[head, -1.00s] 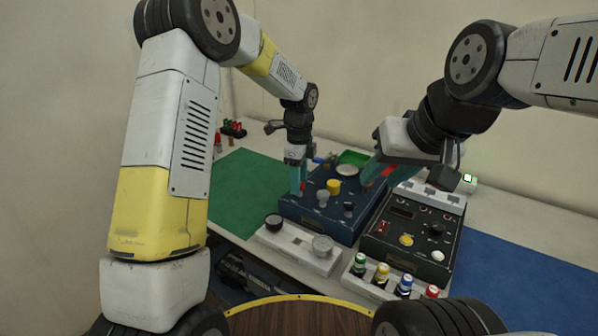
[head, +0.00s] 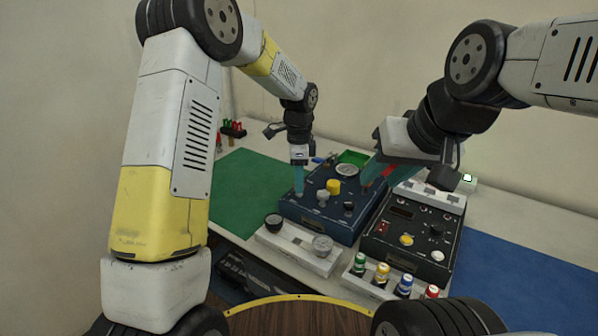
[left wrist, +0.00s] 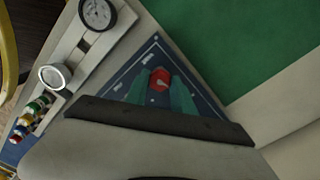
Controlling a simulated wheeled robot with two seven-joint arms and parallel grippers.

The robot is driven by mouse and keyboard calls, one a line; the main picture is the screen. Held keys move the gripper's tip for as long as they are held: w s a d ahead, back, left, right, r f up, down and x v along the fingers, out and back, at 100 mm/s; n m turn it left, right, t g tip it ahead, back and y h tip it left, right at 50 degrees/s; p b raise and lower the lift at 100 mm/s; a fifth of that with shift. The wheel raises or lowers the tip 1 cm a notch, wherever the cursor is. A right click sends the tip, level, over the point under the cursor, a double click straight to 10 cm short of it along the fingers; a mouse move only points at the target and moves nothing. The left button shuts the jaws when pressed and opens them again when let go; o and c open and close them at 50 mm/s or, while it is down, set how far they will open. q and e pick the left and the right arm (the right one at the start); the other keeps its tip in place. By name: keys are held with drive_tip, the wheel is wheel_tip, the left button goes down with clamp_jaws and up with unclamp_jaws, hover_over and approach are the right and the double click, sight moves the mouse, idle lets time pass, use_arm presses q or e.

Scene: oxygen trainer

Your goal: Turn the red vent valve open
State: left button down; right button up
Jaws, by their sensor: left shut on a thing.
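The red vent valve (left wrist: 160,79) is a small round red knob with a pale mark, at the corner of the dark blue panel (head: 313,222). In the left wrist view it sits between the teal fingers of my left gripper (left wrist: 160,90), which is shut on it. In the head view my left gripper (head: 298,187) points down at the panel's left side, and its fingers hide the valve. My right gripper (head: 372,172) is over the panel's far right side, its teal fingers partly hidden by its own wrist; its opening is unclear.
The panel also carries a yellow knob (head: 333,187), a grey knob (head: 322,199) and a gauge (head: 346,170). A black control box (head: 410,241) stands to the right. A white gauge strip (head: 296,250) and several coloured bottles are in front. The green mat (head: 250,188) is clear.

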use_arm(q)
drive_tip(key=n, duration=0.4)
drive_tip(key=shift+n, duration=0.3)
drive_tip(key=n, duration=1)
drive_tip(key=shift+n, duration=2.7)
drive_tip(key=c, duration=1.1)
unclamp_jaws()
drive_tip(key=shift+o, duration=0.2)
